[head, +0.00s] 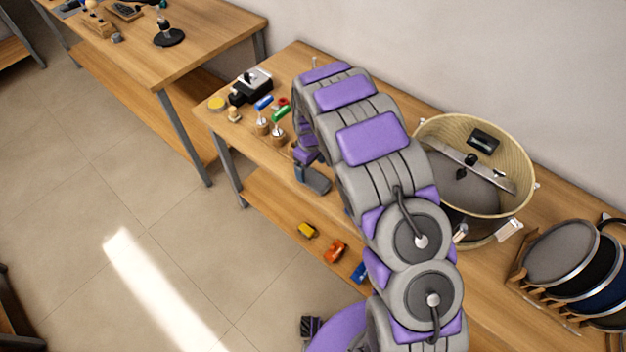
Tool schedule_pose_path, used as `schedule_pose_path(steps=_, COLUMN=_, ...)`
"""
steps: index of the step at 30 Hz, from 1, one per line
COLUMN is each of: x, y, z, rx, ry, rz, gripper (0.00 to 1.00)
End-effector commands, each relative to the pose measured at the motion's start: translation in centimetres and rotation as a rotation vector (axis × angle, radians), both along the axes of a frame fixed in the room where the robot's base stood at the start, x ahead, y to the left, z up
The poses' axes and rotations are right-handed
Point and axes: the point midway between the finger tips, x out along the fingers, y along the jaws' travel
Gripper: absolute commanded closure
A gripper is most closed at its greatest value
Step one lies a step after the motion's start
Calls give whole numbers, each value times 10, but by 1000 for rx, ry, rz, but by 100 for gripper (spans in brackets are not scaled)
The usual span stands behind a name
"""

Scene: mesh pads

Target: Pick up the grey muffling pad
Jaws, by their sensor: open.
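A round grey pad (560,252) with a pale rim stands tilted at the front of a wooden rack (522,272) at the right end of the bench. Another grey round surface (462,190) shows inside the open drum shell (430,140); I cannot tell whether it is a loose pad. My arm arches over the bench, and my gripper (314,180) hangs at its front edge, left of the drum and far from the rack. It is open, with nothing visible in it; its fingers are small and partly hidden by my arm.
Darker discs (580,268) stand behind the grey one in the rack. A metal bar (485,167) crosses the drum. Small tools with green (281,114) and blue (264,103) handles stand left of my arm. A wall closes the back. Floor at left is clear.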

Motion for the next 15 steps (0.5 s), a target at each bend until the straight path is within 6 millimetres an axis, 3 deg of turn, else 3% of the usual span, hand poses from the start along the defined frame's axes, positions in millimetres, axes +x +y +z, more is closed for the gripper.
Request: schedule_pose_path(steps=15, x=-3, y=-4, z=-52, rx=2, ry=-1, rz=0, gripper=11)
